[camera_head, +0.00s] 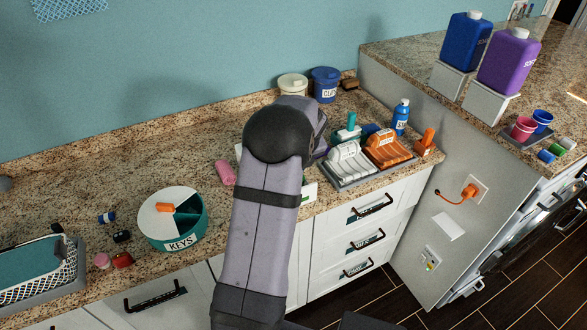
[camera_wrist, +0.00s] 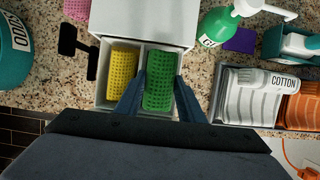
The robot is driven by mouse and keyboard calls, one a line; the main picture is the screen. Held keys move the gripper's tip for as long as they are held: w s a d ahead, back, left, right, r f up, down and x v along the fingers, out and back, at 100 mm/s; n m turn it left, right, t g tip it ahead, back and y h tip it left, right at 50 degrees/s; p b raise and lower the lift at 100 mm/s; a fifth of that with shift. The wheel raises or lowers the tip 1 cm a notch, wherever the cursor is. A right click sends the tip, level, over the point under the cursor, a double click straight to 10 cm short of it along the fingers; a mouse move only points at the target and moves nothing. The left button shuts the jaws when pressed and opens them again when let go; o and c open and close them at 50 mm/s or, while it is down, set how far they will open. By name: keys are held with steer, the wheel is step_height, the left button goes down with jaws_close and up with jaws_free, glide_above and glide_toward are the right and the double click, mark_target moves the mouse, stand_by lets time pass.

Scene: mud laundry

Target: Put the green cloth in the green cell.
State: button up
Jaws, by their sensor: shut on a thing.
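In the wrist view my gripper (camera_wrist: 160,82) has its two blue fingers on either side of a rolled green cloth (camera_wrist: 160,92) with a dotted texture, and is shut on it. The green cloth shows over the right compartment of a white two-cell tray (camera_wrist: 103,88); whether it touches the floor of the cell I cannot tell. A yellow rolled cloth (camera_wrist: 123,72) lies in the left compartment. The cell's own colour is hidden. In the head view my arm hides the gripper, the cloth and most of the tray.
A white box (camera_wrist: 145,22) stands directly behind the tray. A teal divided keys bowl (camera_head: 170,232) stands left on the counter, near a pink roll (camera_head: 226,173).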

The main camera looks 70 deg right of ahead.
steer(key=shift+f, duration=0.15)
steer(key=shift+f, duration=0.35)
steer(key=shift+f, duration=0.1)
steer(key=o, duration=1.1)
steer(key=shift+a, duration=0.1)
steer(key=shift+f, duration=0.1)
steer(key=shift+r, duration=0.6)
steer(key=b+v, duration=0.2)
steer(key=v, duration=1)
steer(key=shift+r, duration=0.1)
